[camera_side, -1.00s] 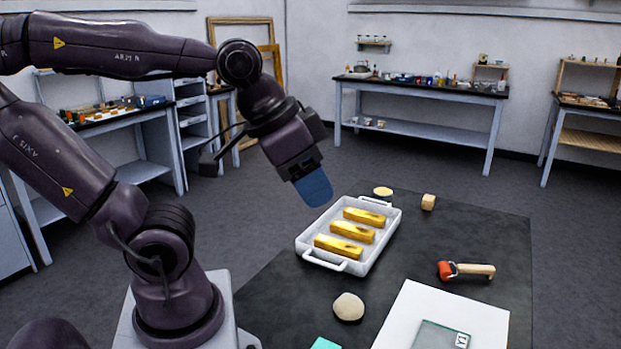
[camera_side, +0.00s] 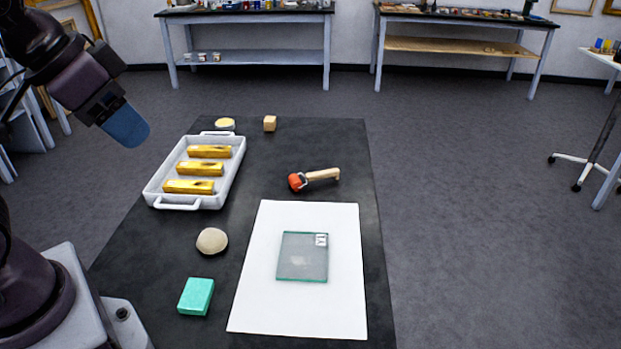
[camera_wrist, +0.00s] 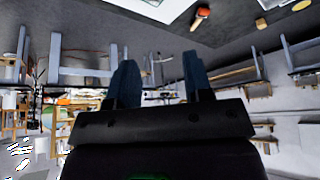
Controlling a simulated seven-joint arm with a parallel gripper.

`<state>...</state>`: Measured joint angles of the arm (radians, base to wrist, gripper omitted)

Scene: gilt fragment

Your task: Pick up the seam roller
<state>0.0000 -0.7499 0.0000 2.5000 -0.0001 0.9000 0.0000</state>
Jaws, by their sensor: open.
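The seam roller (camera_side: 318,176) lies on the dark table top, behind the white sheet. It has an orange-red roller at its left end and a pale wooden handle pointing right. In the wrist view the roller (camera_wrist: 202,14) shows small near the top edge, right of the white sheet. My gripper (camera_side: 126,124) is raised at the upper left of the side view, left of the tray and well apart from the roller. In the wrist view my gripper (camera_wrist: 160,78) has its two blue fingers spread with nothing between them.
A white tray (camera_side: 168,204) holds three gold bars. A yellow disc (camera_side: 225,124), a wooden block (camera_side: 270,123), a round stone (camera_side: 212,241), a teal block (camera_side: 196,296) and a glass plate (camera_side: 302,257) on a white sheet (camera_side: 345,310) also lie there. Bare table surrounds the roller.

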